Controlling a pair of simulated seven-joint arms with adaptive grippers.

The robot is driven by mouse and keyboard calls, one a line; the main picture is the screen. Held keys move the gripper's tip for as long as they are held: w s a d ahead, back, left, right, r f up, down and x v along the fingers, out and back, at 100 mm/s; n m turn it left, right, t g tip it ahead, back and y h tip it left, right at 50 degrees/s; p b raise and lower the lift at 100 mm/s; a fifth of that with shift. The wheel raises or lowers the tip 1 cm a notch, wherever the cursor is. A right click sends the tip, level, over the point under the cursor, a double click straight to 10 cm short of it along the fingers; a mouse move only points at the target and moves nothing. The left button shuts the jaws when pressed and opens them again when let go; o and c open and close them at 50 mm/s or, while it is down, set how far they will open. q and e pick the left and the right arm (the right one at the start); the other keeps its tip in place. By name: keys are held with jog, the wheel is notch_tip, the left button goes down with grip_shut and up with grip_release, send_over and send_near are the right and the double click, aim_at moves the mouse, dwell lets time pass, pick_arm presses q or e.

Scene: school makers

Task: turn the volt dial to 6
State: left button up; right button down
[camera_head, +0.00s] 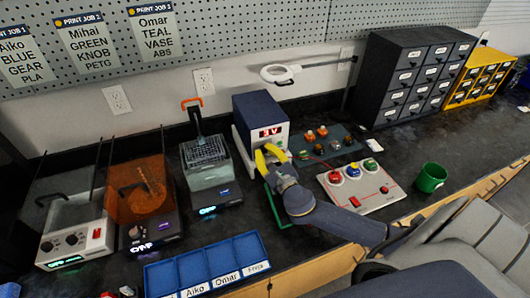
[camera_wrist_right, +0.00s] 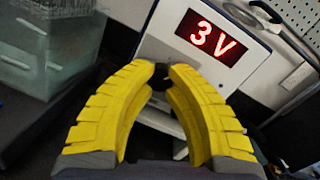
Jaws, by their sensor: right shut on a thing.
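The power supply (camera_head: 262,113) is a dark blue box with a pale front on the bench, in the middle of the head view. Its red display (camera_head: 270,132) reads 3 V; the wrist view shows the same reading on the display (camera_wrist_right: 211,37). My right gripper (camera_head: 269,153) has its yellow fingers at the front of the box, below the display. In the right wrist view the fingertips (camera_wrist_right: 161,76) are closed around the dark volt dial (camera_wrist_right: 160,78), which they mostly hide. My left gripper is not in view.
A tank with a basket (camera_head: 213,175) stands left of the supply. A board with coloured buttons (camera_head: 361,186) and a green cup (camera_head: 431,177) are to the right. A blue labelled tray (camera_head: 205,266) lies at the front. Drawer cabinets (camera_head: 412,75) stand at back right.

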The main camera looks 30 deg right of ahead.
jog(key=shift+r, duration=0.25)
jog(key=c, duration=1.7)
grip_release()
jog(key=shift+c, duration=0.2)
jog(key=o, duration=0.6)
jog(key=shift+f, duration=0.1)
jog(key=shift+s+f, duration=0.2)
jog(key=shift+s, duration=0.3)
jog(key=s, duration=1.1)
jog(key=shift+a+f, duration=0.3)
jog(key=shift+a, duration=0.1)
jog(key=shift+o, duration=0.2)
